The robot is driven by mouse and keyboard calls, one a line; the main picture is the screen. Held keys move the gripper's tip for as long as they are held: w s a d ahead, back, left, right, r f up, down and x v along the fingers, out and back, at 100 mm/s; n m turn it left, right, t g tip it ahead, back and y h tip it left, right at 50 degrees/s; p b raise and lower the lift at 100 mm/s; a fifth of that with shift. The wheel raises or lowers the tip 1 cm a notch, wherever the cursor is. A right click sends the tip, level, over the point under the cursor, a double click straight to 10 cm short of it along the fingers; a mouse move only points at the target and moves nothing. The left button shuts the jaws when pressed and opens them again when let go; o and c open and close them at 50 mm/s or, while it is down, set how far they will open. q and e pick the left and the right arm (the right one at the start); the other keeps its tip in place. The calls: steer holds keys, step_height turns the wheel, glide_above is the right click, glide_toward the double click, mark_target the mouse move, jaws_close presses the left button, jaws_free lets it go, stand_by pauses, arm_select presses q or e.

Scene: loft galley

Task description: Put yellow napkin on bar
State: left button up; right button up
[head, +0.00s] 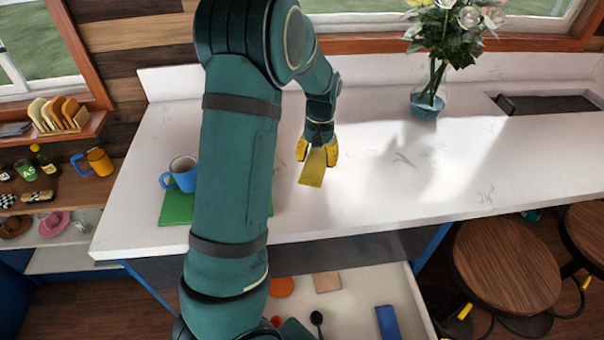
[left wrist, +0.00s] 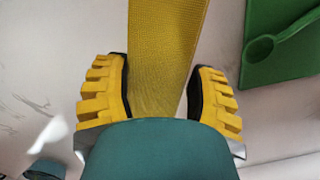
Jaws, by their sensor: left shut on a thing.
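The yellow napkin (head: 312,170) is between the fingers of my left gripper (head: 317,150), which is shut on it. In the head view the napkin hangs toward the front over the white bar (head: 365,205); I cannot tell whether its lower end touches the top. In the left wrist view the napkin (left wrist: 168,45) runs up from between the yellow fingers of my left gripper (left wrist: 158,92). My right gripper is not in view.
A blue mug (head: 182,174) and a green mat (head: 176,208) are left of my arm. A glass vase of flowers (head: 428,103) stands at the back. An open drawer (head: 352,285) juts out below, with stools (head: 507,265) to the right. The bar's middle is clear.

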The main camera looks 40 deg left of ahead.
mark_target(318, 154)
arm_select(q)
step_height(318, 154, down, 7)
steer(key=shift+w+f, duration=0.1)
steer(key=shift+f, duration=0.05)
stand_by(0.4)
steer(key=o, duration=1.1)
steer(key=shift+f, duration=0.1)
steer(key=r, duration=0.8)
steer(key=w+r, duration=0.1)
steer(key=r, duration=0.3)
steer(key=shift+a+r, duration=0.15)
steer(key=shift+a, duration=0.2)
